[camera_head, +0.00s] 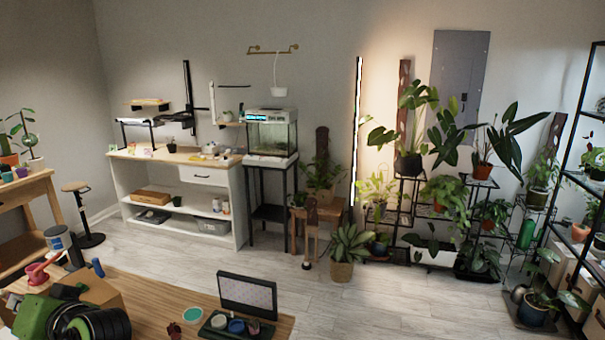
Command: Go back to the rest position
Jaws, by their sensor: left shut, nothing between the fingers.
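My right gripper is not in view.
A dark-framed panel (247,295) stands on the near table. A white workbench (186,187), a tank (271,136) and shelves of plants (440,190) line the back wall. The floor (200,263) between is clear.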

